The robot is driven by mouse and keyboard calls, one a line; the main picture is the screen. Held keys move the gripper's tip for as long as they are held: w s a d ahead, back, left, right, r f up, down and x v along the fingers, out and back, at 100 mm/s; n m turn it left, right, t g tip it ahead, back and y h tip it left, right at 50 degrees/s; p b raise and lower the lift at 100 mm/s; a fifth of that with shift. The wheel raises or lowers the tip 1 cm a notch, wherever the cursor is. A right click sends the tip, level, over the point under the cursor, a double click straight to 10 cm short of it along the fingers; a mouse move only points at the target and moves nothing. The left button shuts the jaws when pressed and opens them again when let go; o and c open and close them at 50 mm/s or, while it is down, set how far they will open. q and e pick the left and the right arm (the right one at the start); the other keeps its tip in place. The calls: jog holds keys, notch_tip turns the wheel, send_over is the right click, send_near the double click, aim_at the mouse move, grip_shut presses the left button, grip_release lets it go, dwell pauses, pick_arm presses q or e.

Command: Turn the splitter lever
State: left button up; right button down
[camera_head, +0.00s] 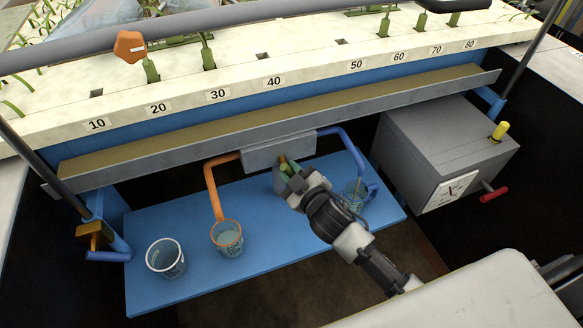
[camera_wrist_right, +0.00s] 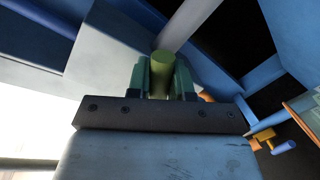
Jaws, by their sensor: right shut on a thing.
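The grey splitter box (camera_head: 262,157) sits under the front edge of the channel, with an orange pipe (camera_head: 212,190) bending down on its left and a blue pipe (camera_head: 352,150) on its right. My right gripper (camera_head: 289,171) is at the front of the box and shut on the splitter lever. The lever's yellow-green grip shows in the right wrist view (camera_wrist_right: 162,62) as a short cylinder between the two green fingers. Only a small part of the lever shows in the head view, as the gripper covers the rest. My left gripper is not in view.
A blue shelf (camera_head: 200,284) below holds a white-rimmed beaker (camera_head: 165,258), an orange-rimmed beaker (camera_head: 227,238) under the orange pipe, and a blue-rimmed beaker (camera_head: 355,193) beside my right arm. A grey box (camera_head: 430,145) with a dial and red handle (camera_head: 494,194) stands right.

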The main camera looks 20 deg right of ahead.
jog(key=shift+w+r, duration=0.1)
jog(key=shift+r, duration=0.4)
jog(key=c, duration=1.1)
grip_release()
jog(key=shift+a, duration=0.15)
jog(key=shift+c, duration=0.2)
jog(key=shift+o, duration=0.5)
jog(key=shift+f, duration=0.2)
jog(key=shift+s, duration=0.45)
jog(key=v, duration=1)
